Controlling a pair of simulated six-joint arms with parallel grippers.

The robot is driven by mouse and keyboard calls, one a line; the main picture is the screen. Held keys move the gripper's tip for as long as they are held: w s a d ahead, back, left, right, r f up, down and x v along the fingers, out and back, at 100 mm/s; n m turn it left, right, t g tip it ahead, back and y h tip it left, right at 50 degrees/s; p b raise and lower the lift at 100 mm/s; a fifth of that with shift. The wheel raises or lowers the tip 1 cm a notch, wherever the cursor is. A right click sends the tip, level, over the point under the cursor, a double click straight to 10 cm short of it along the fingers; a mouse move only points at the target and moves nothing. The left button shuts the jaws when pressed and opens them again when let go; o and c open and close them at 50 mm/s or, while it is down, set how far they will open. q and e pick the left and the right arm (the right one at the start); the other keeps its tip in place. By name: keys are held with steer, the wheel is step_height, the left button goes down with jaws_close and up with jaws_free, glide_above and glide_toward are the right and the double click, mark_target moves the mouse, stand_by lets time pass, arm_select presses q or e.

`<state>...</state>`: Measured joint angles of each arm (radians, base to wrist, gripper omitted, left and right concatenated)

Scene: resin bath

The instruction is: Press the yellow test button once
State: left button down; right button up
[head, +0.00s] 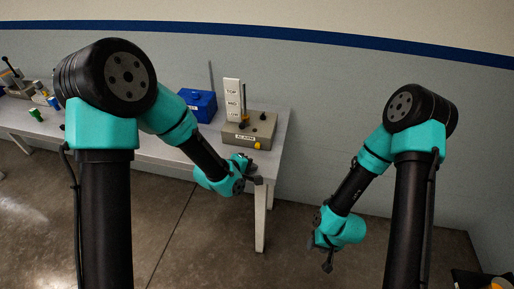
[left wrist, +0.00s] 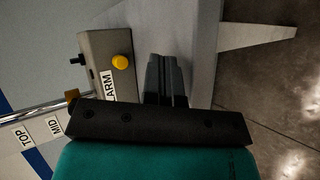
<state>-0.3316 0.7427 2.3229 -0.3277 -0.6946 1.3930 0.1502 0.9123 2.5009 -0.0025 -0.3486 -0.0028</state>
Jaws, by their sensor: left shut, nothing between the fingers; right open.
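The yellow button (head: 257,146) sits on the front of a grey-beige box (head: 265,123) near the right end of the table.
A white panel (head: 232,98) with labels, including "TOP" and "MID", and a metal rod stand by the box. A blue box (head: 199,104) is to its left. A green item (head: 36,114) and other small things stand at the table's far left. Open floor lies right of the table (head: 283,125).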

mark_target(255, 162)
arm_select(q)
steer(key=shift+w+d, duration=0.25)
steer(key=shift+w, duration=0.8)
steer(key=shift+w+d, duration=0.3)
steer(key=shift+w, duration=0.7)
steer(key=shift+w+d, duration=0.25)
steer(key=shift+w, duration=0.8)
steer(key=shift+w, duration=0.1)
steer(key=shift+w+d, duration=0.1)
steer(key=shift+w, duration=0.15)
steer(key=shift+w+d, duration=0.1)
steer(key=shift+w, duration=0.4)
stand_by(0.5)
steer(key=shift+s, duration=0.2)
steer(key=shift+s+a, duration=0.2)
steer(key=shift+s, duration=0.5)
steer(key=shift+s, duration=0.15)
steer(key=shift+s+a, duration=0.2)
steer(key=shift+s, duration=0.55)
steer(key=shift+s+a, duration=0.25)
steer(key=shift+s, duration=0.55)
steer(key=shift+s+a, duration=0.2)
steer(key=shift+s, duration=0.55)
